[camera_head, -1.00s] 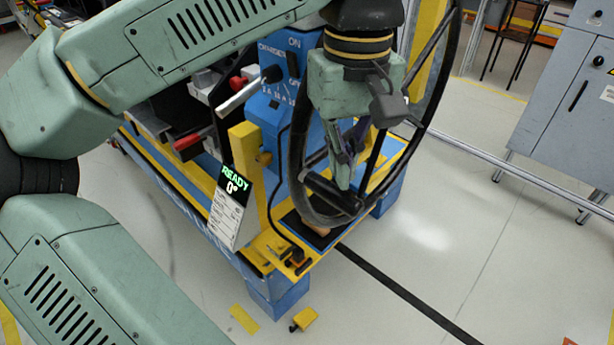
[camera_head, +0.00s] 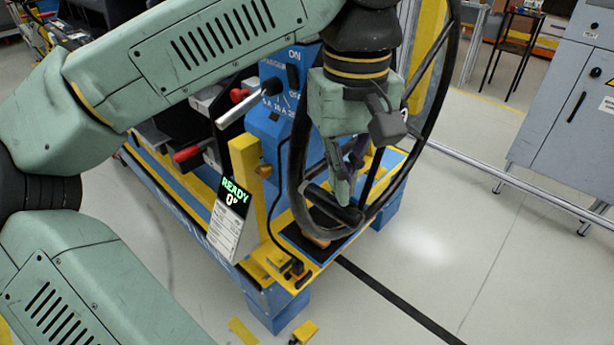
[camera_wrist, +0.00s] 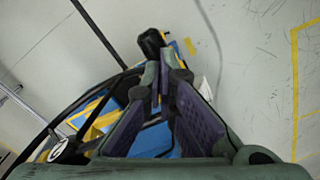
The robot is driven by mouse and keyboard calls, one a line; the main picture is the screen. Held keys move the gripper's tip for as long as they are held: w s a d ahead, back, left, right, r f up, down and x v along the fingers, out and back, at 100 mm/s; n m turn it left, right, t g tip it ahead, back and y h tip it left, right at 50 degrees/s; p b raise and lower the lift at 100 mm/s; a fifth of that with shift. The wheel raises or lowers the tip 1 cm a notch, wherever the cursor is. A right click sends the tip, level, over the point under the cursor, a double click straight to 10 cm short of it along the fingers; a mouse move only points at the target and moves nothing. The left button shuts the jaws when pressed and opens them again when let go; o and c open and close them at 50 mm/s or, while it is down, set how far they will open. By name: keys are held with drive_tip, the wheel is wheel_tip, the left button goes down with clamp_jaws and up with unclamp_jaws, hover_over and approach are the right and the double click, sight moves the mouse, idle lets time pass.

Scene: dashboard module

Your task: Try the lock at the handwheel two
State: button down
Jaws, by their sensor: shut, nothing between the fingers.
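The black handwheel (camera_head: 295,160) stands upright at the end of the blue and yellow module. Its black cylindrical handle (camera_head: 332,206) is low on the rim; it also shows in the wrist view (camera_wrist: 151,42), just beyond the fingertips. My gripper (camera_head: 343,195) points down inside the wheel's outline, with its tips at the handle. In the wrist view its fingers (camera_wrist: 158,72) meet at the tips with nothing between them. Whether they touch the handle I cannot tell. A display (camera_head: 232,205) left of the wheel reads READY and 0°. No lock is clearly visible.
A blue charger box (camera_head: 270,125) with a lever handle (camera_head: 245,105) stands behind and left of the wheel. A yellow post (camera_head: 245,165) is beside the display. A grey cabinet (camera_head: 570,120) is at the far right. The floor right of the module is clear.

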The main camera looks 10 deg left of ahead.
drive_tip(key=shift+f+b, duration=0.75)
drive_tip(key=shift+f, duration=0.35)
idle(0.9)
drive_tip(key=shift+r, duration=0.1)
wheel_tip(320, 180, up, 8)
drive_tip(key=p, duration=0.6)
drive_tip(key=shift+p, duration=0.35)
